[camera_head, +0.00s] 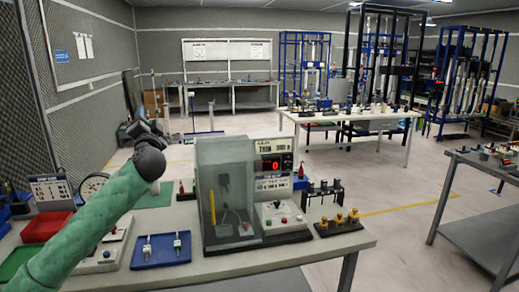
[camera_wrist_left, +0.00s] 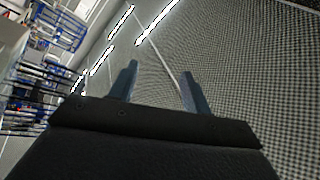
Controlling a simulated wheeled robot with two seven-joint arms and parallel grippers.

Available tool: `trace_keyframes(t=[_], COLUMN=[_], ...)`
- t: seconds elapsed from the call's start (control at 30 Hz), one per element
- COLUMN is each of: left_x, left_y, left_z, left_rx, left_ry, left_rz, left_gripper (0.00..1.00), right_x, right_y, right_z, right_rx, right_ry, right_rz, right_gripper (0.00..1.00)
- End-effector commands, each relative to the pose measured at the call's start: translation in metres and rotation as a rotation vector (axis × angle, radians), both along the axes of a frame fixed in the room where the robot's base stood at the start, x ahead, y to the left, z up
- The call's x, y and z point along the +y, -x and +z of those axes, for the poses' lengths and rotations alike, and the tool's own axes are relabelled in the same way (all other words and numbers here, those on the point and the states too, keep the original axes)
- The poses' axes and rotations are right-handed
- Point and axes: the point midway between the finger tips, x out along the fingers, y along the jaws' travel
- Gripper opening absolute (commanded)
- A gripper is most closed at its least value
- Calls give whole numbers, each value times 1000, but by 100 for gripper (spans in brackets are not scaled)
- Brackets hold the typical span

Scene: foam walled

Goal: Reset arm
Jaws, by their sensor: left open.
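My left arm, in a green sleeve (camera_head: 95,225), comes in from the lower left of the head view and reaches up over the table. Its dark wrist ends in my left gripper (camera_head: 140,100), which is raised above the table and points away from me. In the left wrist view the two fingers of the gripper (camera_wrist_left: 160,82) stand apart with nothing between them. Behind them are the mesh wall and ceiling lights, tilted. My right gripper is in neither view.
On the table (camera_head: 335,248) stand a clear-sided test machine (camera_head: 228,190) with a red display, a blue tray (camera_head: 160,251) with two small parts, a red bin (camera_head: 46,227) and a rack of brass-coloured pieces (camera_head: 339,222). Another table (camera_head: 350,124) stands behind, with open floor between.

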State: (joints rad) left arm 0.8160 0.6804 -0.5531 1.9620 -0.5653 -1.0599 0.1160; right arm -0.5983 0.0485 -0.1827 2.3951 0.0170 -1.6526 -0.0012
Motion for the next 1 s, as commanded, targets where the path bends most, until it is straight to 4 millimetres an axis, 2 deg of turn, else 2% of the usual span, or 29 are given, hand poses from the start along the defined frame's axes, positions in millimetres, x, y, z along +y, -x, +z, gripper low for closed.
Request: trace_keyframes(t=[0.03, 0.2, 0.5, 0.7, 1.0], left_x=[-7, -27, -70, -99, -132], left_y=[8, 40, 114, 169, 248], left_z=[-31, -121, -258, -329, -411], left_rx=[74, 320, 685, 862, 1037], left_ry=[67, 243, 475, 603, 764], left_rz=[7, 25, -10, -55, -122], left_gripper=[48, 48, 48, 48, 48], right_x=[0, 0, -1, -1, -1], right_y=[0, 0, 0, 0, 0], right_z=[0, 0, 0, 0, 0], right_rx=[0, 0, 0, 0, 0], right_ry=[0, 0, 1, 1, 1], right_rz=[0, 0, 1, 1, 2], right_gripper=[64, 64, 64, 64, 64])
